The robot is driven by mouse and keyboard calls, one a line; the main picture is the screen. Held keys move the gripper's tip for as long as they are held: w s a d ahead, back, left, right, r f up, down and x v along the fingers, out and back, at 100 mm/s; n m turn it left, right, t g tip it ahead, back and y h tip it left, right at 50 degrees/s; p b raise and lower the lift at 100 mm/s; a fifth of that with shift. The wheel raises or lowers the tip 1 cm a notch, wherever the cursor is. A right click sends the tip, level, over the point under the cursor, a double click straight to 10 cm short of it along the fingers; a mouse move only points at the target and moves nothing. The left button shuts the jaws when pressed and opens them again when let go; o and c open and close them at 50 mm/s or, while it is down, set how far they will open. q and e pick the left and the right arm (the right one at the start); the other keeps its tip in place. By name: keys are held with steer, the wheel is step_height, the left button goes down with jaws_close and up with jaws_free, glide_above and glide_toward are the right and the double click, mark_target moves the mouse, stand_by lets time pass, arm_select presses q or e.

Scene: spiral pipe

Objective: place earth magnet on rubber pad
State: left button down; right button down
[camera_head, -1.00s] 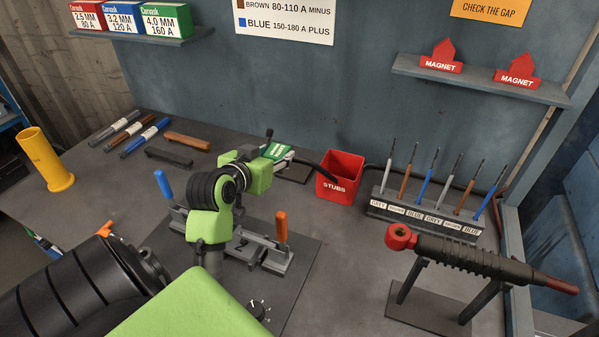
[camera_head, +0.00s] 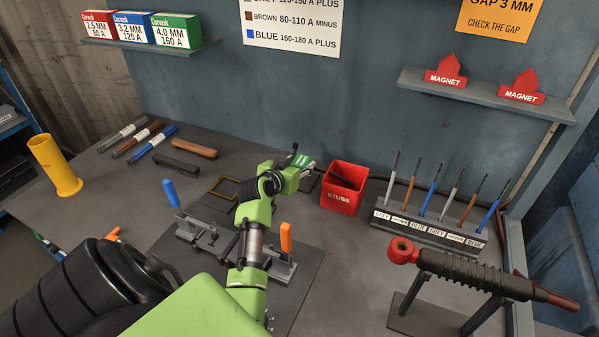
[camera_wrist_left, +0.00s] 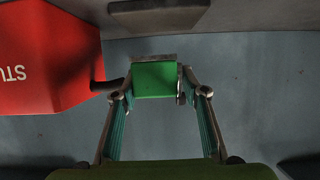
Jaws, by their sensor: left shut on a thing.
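The earth magnet is a green block with white lettering (camera_head: 305,167), just left of the red bin. My left gripper (camera_head: 290,174) is shut on it. In the left wrist view the magnet's green face (camera_wrist_left: 155,80) sits between the two fingertips. A dark flat plate (camera_head: 308,183) shows beneath and beside the magnet, partly hidden; it may be the rubber pad. I cannot tell whether the magnet touches it. A brass-coloured square frame (camera_head: 222,187) lies on the bench left of my gripper. My right gripper is out of view.
The red STUBS bin (camera_head: 340,200) stands close right of the magnet. A jig with blue and orange handles (camera_head: 286,238) lies below my left arm. A rod rack (camera_head: 430,229) and a torch on a stand (camera_head: 470,272) are at the right. Rods (camera_head: 150,144) lie at the back left.

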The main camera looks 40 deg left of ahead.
arm_select(q)
steer(key=shift+w+a+f, duration=0.2)
steer(key=shift+w, duration=0.15)
steer(key=shift+f+p, duration=0.35)
steer(key=shift+f, duration=1.2)
steer(key=shift+f, duration=0.1)
steer(key=shift+f, duration=0.1)
steer(key=c, duration=1.2)
jaws_free()
steer(key=shift+f, duration=0.15)
steer(key=shift+s, duration=0.1)
